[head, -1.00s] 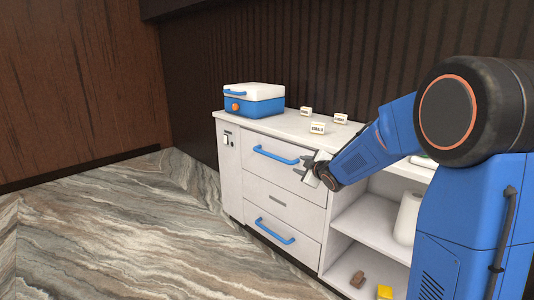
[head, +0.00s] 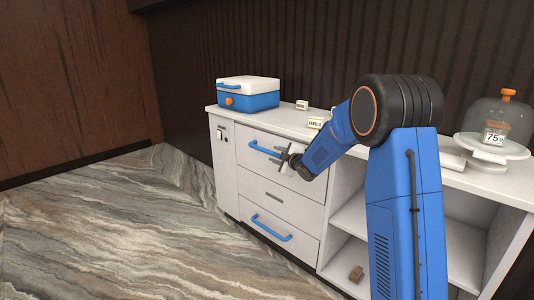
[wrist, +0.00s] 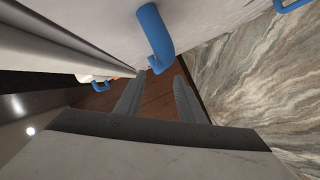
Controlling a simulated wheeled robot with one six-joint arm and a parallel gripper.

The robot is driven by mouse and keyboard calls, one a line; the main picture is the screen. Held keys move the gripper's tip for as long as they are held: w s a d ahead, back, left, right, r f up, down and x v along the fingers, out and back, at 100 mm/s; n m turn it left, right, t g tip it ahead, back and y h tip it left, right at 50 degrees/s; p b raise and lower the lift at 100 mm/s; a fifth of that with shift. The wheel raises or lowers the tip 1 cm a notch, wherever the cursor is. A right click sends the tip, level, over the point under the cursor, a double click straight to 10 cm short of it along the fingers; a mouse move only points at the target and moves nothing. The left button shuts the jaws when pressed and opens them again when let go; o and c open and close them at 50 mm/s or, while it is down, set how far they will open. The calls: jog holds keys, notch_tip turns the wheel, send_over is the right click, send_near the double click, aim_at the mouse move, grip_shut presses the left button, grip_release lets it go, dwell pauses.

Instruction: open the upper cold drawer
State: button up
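The upper drawer (head: 256,154) is in the white counter and looks shut. Its blue bar handle (head: 265,149) runs across its front. My gripper (head: 280,160) is at the handle's right end, in front of the drawer face. In the wrist view the handle (wrist: 153,33) shows large, its bent end near the gap between the two fingertips. My gripper (wrist: 158,82) is open there, with nothing seen clamped between the fingers. Whether a finger touches the handle I cannot tell.
A lower drawer with a blue handle (head: 271,228) is below. A blue and white cool box (head: 248,94), a vanilla label (head: 315,122) and a glass dome stand (head: 495,120) are on the counter top. Open shelves (head: 345,240) are at right. The marbled floor (head: 100,220) at left is clear.

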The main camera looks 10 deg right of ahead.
aim_at(269, 153)
jog(key=x, duration=0.9)
jog(key=shift+f, duration=0.1)
jog(key=shift+c, duration=0.6)
grip_shut()
